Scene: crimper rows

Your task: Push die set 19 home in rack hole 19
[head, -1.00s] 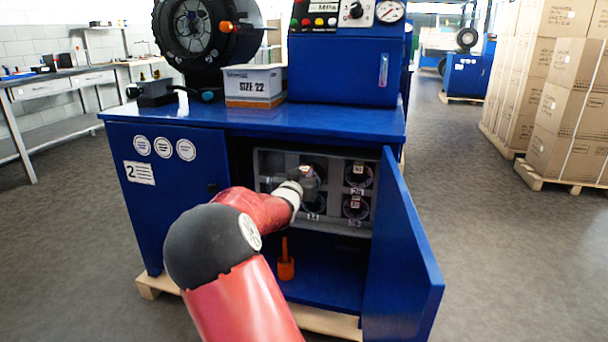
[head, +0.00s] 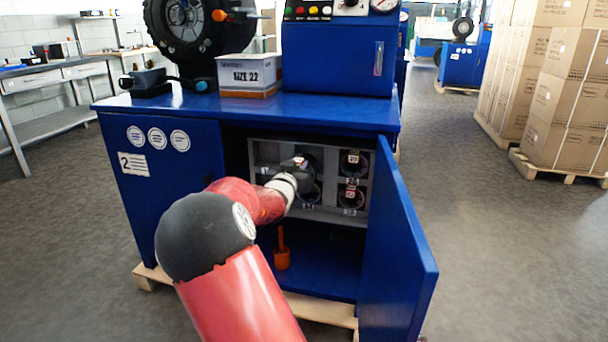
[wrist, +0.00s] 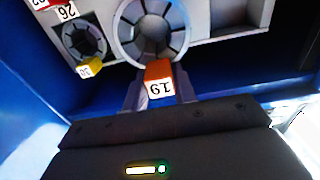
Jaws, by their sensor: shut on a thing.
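Die set 19 (wrist: 152,30) is a grey segmented ring at the top middle of the wrist view, cut by the picture's edge. An orange block marked 19 (wrist: 158,80) projects from its near side. My gripper (wrist: 158,94) is shut on this block, one finger on each side. The ring sits at a hole of the grey rack (wrist: 205,20); I cannot tell how deep it is. In the head view my gripper (head: 298,167) is at the rack (head: 326,212) inside the blue cabinet and hides part of the die set there.
A smaller die set (wrist: 82,42) with a yellow block sits beside it in the wrist view. Two more die sets (head: 352,163) (head: 351,197) sit right of my gripper. The open blue door (head: 400,245) stands to the right. An orange-handled tool (head: 282,255) stands on the cabinet floor.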

